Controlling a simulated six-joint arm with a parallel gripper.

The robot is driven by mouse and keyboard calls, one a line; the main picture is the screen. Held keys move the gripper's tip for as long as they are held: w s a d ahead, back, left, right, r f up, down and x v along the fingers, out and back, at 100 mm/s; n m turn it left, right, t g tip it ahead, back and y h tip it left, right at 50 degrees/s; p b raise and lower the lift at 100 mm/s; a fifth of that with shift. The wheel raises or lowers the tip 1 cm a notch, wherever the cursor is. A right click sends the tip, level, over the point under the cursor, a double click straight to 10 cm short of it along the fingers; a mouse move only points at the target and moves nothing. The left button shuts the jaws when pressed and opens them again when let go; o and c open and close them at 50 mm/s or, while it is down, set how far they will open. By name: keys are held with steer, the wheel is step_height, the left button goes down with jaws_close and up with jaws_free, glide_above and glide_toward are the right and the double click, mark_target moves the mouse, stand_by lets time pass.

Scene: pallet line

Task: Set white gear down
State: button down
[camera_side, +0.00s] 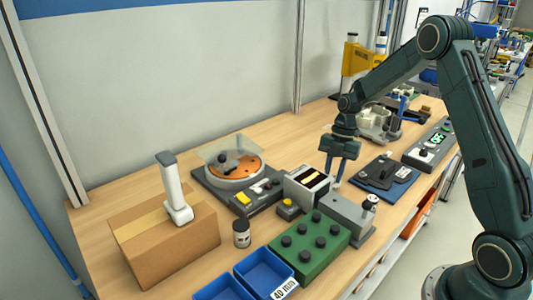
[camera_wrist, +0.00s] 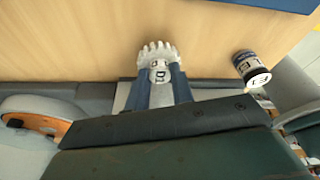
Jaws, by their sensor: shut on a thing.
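The white gear (camera_wrist: 156,49) shows its toothed rim at the tips of my gripper (camera_wrist: 160,78) in the wrist view. The two blue fingers are shut on it from either side. In the side view my gripper (camera_side: 339,168) points down above the middle of the bench, just behind the small screen unit. The gear cannot be made out clearly there. Whether it touches the bench cannot be told.
Near my gripper stand the screen unit (camera_side: 307,184), a grey device (camera_side: 347,215) and a blue mat (camera_side: 400,189) with a dark device. A green knobbed block (camera_side: 311,246), blue bins (camera_side: 263,272), a turntable (camera_side: 234,166) and a cardboard box (camera_side: 165,245) lie left. A jar (camera_wrist: 251,68) shows too.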

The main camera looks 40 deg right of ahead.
steer(key=shift+f, duration=0.9)
steer(key=c, duration=1)
jaws_free()
steer(key=shift+o, duration=0.2)
steer(key=shift+r, duration=0.15)
steer(key=v, duration=1.1)
steer(key=shift+r, duration=0.4)
